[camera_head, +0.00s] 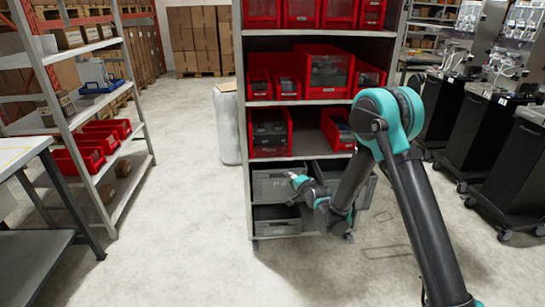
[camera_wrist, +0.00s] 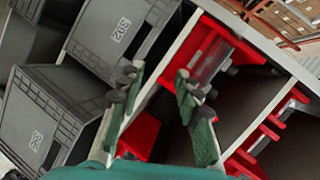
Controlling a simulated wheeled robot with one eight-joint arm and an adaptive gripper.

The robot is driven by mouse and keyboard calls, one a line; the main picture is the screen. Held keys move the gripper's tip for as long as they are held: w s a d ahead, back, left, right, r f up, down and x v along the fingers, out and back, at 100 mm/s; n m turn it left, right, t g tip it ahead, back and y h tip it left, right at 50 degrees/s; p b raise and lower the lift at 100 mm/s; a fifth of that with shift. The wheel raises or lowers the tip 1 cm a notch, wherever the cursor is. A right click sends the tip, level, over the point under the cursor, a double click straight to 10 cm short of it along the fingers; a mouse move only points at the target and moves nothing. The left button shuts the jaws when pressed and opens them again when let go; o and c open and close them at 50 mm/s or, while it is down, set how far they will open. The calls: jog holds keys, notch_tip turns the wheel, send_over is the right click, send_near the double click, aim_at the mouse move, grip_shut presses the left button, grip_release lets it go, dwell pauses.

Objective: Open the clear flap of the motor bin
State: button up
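Several red bins stand on the shelf rack in the head view. A large one on the middle shelf (camera_head: 324,72) has a clear front with dark contents behind it. A red bin on the shelf below (camera_head: 270,132) also holds dark items. I cannot tell which is the motor bin. My gripper (camera_head: 298,182) is low in front of the grey crates, below the red bins. In the wrist view its two fingers (camera_wrist: 157,82) are apart with nothing between them. A red bin with a clear panel (camera_wrist: 208,62) shows beyond the right finger, apart from it.
Grey crates (camera_head: 271,186) fill the lowest shelves, close to my gripper; they also show in the wrist view (camera_wrist: 110,35). A left rack holds red bins (camera_head: 75,160) and boxes. Black carts (camera_head: 480,135) stand at right.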

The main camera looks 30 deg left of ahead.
aim_at(273, 155)
notch_tip(273, 155, up, 8)
jog(key=s+d+m+y, duration=0.2)
jog(key=m+y, duration=0.1)
jog(key=x, duration=1.7)
jog(key=shift+s+a+f, duration=0.15)
jog(key=shift+a+f, duration=0.15)
jog(key=shift+a, duration=0.1)
jog(key=shift+c, duration=0.5)
grip_shut()
